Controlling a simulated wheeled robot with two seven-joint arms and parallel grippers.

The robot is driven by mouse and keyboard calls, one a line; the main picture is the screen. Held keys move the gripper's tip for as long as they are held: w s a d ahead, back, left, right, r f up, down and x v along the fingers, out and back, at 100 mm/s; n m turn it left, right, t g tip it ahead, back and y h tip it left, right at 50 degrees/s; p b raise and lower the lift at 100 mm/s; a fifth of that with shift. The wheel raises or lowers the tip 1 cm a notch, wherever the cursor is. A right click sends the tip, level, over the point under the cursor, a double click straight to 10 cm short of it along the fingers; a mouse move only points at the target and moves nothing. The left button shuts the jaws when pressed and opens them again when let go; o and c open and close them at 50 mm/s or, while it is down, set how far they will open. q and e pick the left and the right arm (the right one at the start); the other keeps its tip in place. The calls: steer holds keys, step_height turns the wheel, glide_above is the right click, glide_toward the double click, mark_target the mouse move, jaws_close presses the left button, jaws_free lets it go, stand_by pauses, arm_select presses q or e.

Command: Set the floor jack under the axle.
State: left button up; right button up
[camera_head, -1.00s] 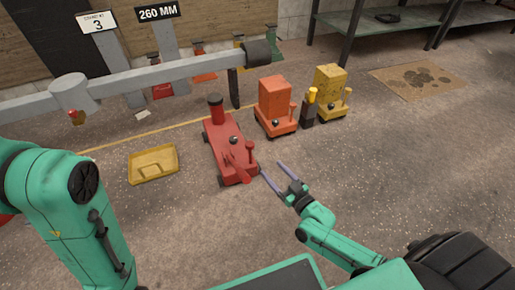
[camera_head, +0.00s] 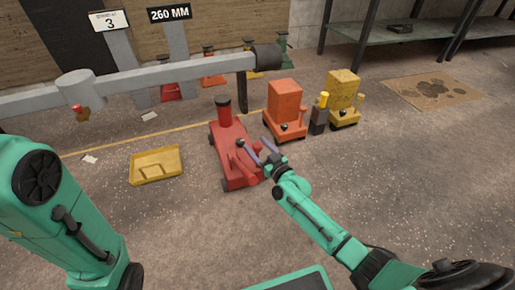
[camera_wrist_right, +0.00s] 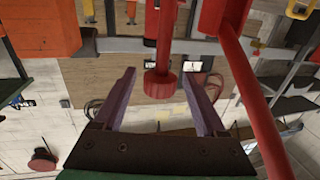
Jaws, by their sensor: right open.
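The red floor jack (camera_head: 228,158) stands on the floor in the middle of the head view, with a dark-topped post at its far end. The grey axle (camera_head: 150,83) runs across behind it, ending in a dark hub (camera_head: 267,57). My right gripper (camera_head: 252,143) is open at the jack's near right side. In the right wrist view, a red knob on a red rod (camera_wrist_right: 161,84) shows between its spread fingers (camera_wrist_right: 158,73), with no clear contact. My left arm is at the left edge; its gripper is out of view.
An orange jack (camera_head: 284,108) and a yellow jack (camera_head: 343,95) stand right of the red one, with a dark yellow-topped object (camera_head: 320,113) between them. A yellow tray (camera_head: 155,166) lies to the left. A stained mat (camera_head: 430,90) lies at right.

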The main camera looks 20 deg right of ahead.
jaws_close()
steer(key=shift+f, duration=0.1)
stand_by(1.2)
